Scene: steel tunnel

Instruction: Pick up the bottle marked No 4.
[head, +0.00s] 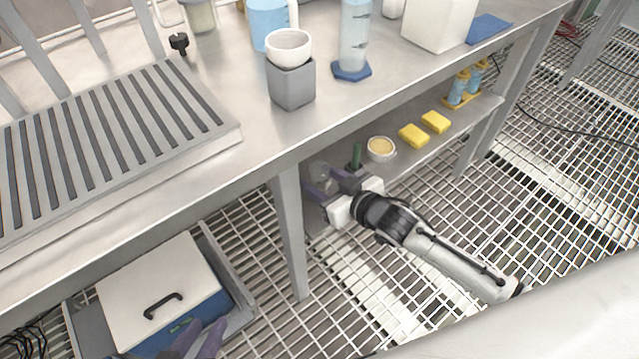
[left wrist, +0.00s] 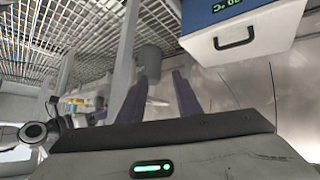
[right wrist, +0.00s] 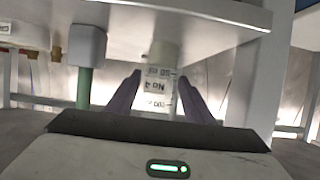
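The bottle marked No 4 (right wrist: 158,88) shows in the right wrist view, pale with dark print, between the two fingers of my right gripper (right wrist: 158,92). Narrow gaps seem to show on both sides of it. In the head view my right gripper (head: 332,187) is at the lower shelf, with the greyish bottle (head: 319,174) at its fingers. Whether the fingers touch it is unclear. My left gripper (head: 198,341) is low at the left, in front of the lidded blue box. Its fingers (left wrist: 162,88) are apart and empty in the left wrist view.
A green upright thing (head: 356,155) stands close beside my right gripper, then a bowl (head: 381,149), yellow sponges (head: 414,135) and blue bottles (head: 459,88) along the shelf. A bench leg (head: 289,235) stands just left. The lidded box (head: 160,290) is under the bench.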

